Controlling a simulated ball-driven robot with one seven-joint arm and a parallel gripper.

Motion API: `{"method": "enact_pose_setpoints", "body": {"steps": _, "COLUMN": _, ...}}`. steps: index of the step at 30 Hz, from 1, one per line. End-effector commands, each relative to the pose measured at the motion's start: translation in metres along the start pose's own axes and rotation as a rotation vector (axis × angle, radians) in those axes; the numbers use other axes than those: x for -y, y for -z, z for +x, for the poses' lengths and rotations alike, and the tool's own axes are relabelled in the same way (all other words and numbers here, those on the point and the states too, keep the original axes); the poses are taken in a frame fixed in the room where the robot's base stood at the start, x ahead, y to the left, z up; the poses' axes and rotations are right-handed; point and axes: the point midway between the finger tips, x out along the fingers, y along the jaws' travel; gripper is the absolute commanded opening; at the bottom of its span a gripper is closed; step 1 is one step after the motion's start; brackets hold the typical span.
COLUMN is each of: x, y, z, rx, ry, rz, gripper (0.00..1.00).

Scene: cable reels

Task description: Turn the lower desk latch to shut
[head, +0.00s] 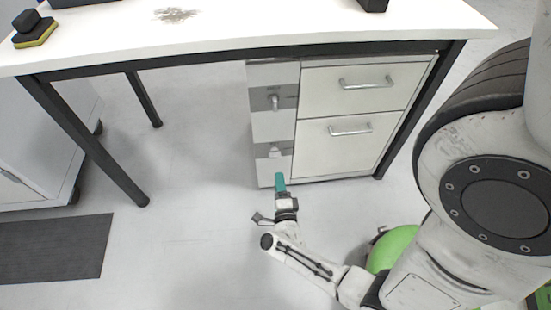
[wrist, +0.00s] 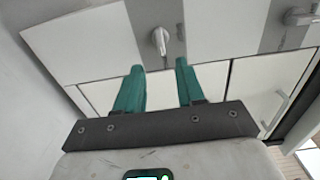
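The lower desk latch (head: 275,151) is a small metal handle on the narrow side panel of the drawer cabinet under the desk. It also shows in the wrist view (wrist: 160,40), just beyond the fingertips and roughly in line with the gap between them. Its handle appears to lie crosswise to the upper latch (head: 274,101), whose handle hangs down along the panel. My gripper (head: 281,181) has teal fingers and is in front of the panel's bottom part, below the lower latch in the head view. In the wrist view the fingers (wrist: 159,68) are apart with nothing between them.
The white desktop (head: 250,25) overhangs the cabinet on black legs. Two drawers (head: 350,145) with bar handles are right of the panel. A white cabinet (head: 40,150) and dark mat (head: 52,250) are at the left. The floor (head: 180,210) between is clear.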

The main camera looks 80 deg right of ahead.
Motion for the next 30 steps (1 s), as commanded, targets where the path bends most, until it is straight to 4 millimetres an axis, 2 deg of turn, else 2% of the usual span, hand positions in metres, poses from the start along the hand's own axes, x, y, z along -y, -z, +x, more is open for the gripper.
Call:
{"method": "enact_pose_setpoints", "body": {"steps": 9, "x": -0.002, "y": -0.001, "z": 0.056, "rx": 0.001, "ry": 0.003, "rz": 0.001, "gripper": 0.38}}
{"method": "enact_pose_setpoints", "body": {"steps": 15, "x": -0.002, "y": -0.001, "z": 0.085, "rx": 0.001, "ry": 0.002, "rz": -0.002, "gripper": 0.38}}
{"method": "enact_pose_setpoints", "body": {"steps": 21, "x": 0.0, "y": -0.001, "z": 0.099, "rx": 0.004, "ry": 0.001, "rz": -0.002, "gripper": 0.38}}
{"method": "enact_pose_setpoints", "body": {"steps": 30, "x": 0.001, "y": -0.001, "z": 0.1, "rx": 0.004, "ry": 0.0, "rz": -0.003, "gripper": 0.38}}
